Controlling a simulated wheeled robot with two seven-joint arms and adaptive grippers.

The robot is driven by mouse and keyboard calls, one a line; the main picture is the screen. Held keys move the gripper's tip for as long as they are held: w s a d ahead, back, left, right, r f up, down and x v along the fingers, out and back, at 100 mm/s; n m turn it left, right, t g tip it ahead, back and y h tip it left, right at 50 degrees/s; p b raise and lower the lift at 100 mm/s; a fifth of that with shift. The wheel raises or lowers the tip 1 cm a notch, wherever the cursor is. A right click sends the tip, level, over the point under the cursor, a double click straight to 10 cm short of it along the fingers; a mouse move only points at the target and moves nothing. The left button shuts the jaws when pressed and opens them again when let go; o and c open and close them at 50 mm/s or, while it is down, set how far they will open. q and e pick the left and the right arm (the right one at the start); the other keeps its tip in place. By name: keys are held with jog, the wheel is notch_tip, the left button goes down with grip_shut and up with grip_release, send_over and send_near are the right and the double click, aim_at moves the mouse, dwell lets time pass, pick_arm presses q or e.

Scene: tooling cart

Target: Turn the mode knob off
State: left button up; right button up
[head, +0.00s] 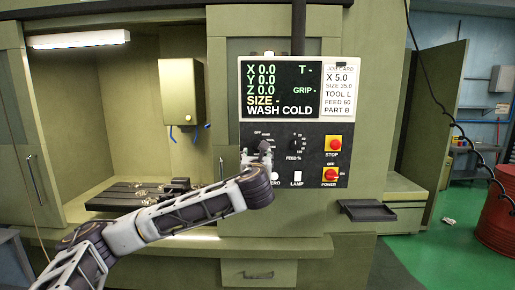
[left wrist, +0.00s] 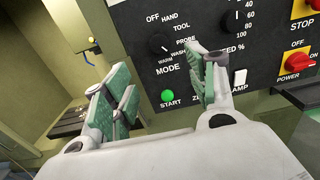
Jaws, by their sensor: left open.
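The mode knob (left wrist: 160,43) is a round black dial on the black control panel (left wrist: 135,15), with a white pointer mark. Labels OFF, HAND, TOOL, PROBE, WASH and WARM ring it. The pointer seems to aim down and right, toward WASH or WARM; I cannot tell exactly which. My left gripper (left wrist: 167,67) is open and empty in front of the panel, its green-padded fingers below and on either side of the knob, apart from it. In the head view my left gripper (head: 258,157) covers the mode knob. My right gripper is not in view.
The green START button (left wrist: 167,96) sits below the knob. The FEED knob (left wrist: 230,20), LAMP switch (left wrist: 239,77) and red POWER switch (left wrist: 300,62) are to the right. The red STOP button (head: 333,143) is above POWER. The screen (head: 280,92) reads WASH COLD.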

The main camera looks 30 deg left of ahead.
aim_at(257, 146)
pick_arm(q)
jog(key=shift+a, duration=0.1)
jog(key=shift+p+x, duration=1.75)
jog(key=shift+x, duration=5.15)
jog(key=c, duration=1)
